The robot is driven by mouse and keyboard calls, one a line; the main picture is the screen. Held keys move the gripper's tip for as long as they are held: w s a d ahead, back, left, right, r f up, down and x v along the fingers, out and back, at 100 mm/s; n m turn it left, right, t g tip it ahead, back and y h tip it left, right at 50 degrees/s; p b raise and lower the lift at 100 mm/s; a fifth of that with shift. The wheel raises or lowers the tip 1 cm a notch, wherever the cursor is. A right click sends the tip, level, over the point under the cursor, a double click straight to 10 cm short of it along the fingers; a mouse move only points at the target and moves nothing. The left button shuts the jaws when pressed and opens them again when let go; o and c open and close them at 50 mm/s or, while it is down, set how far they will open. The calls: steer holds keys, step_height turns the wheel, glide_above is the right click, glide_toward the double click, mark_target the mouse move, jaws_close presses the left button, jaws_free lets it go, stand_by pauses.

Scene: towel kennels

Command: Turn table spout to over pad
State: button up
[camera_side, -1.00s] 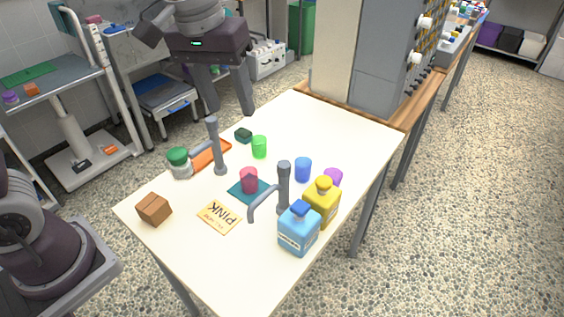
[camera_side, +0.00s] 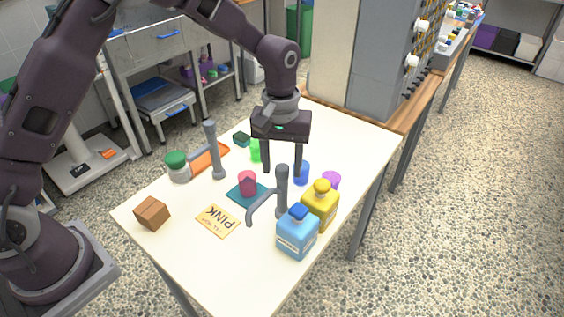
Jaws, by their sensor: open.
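A grey table spout (camera_side: 282,192) stands upright on the white table, its bent arm reaching toward the lower left. Its outlet end is beside the teal pad's near right side, not over it. The teal pad (camera_side: 236,197) bears a pink cup (camera_side: 247,183). Whether the fingers are level with the post in depth I cannot tell.
A blue bottle (camera_side: 297,234) and a yellow bottle (camera_side: 320,205) stand close right of the near spout. Blue (camera_side: 302,173), green (camera_side: 256,150) and purple (camera_side: 331,180) cups stand behind.

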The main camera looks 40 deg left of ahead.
jaws_close()
steer(key=shift+r, duration=0.1)
stand_by(1.2)
